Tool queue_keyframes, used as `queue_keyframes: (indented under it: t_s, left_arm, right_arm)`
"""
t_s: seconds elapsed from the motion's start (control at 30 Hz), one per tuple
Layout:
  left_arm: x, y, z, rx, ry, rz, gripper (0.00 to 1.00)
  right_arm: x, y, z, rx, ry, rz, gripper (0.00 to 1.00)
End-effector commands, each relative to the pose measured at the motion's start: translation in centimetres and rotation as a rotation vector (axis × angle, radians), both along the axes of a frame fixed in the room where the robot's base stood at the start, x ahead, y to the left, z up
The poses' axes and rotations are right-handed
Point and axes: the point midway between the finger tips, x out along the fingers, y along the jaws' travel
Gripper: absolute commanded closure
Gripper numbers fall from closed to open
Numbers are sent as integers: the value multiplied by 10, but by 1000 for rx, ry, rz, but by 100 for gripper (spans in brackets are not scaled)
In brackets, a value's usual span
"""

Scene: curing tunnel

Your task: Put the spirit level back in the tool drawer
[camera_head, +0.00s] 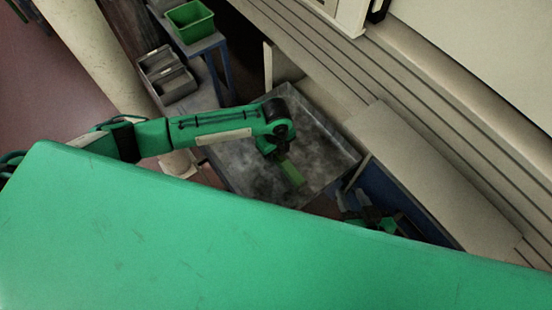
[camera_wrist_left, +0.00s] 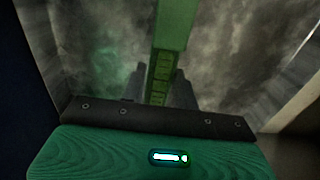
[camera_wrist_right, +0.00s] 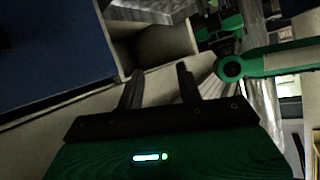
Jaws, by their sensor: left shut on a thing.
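The green spirit level (camera_head: 291,173) is over the grey metal tool drawer (camera_head: 325,140), with the drawer's stained floor behind it. My left gripper (camera_head: 276,152) is shut on it. In the left wrist view the level (camera_wrist_left: 172,22) runs away from between the two fingers (camera_wrist_left: 161,82). I cannot tell whether it touches the drawer floor. My right gripper shows in the right wrist view (camera_wrist_right: 160,75), its fingers apart with nothing between them. In the head view my green body part hides much of the right arm.
A green bin (camera_head: 190,20) stands on a blue-legged stand at the back left, with grey bins (camera_head: 166,76) below it. A beige panel (camera_head: 430,175) over a blue side lies right of the drawer. The drawer's right part is clear.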

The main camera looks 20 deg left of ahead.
Motion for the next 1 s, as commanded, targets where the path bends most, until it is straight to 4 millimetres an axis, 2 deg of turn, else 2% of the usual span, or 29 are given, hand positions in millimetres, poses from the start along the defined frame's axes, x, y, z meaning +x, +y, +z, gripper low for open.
queue_keyframes:
  t_s: [0.4,0.83,0.87,0.93,0.97,1.0]
  left_arm:
    - [0,0,-40,-1,1,1,100]
    - [0,0,-44,-1,-1,0,100]
    - [0,0,-45,-1,-1,0,66]
    - [0,0,-44,0,0,0,53]
    - [0,0,-44,0,0,0,48]
    - [0,0,-44,0,0,0,48]
  right_arm:
    - [0,16,4,84,-123,3,64]
    - [0,17,6,91,-134,1,64]
    - [0,17,6,90,-135,2,64]
    - [0,17,6,91,-134,1,64]
    - [0,17,6,90,-135,2,64]
    - [0,17,6,91,-134,1,64]
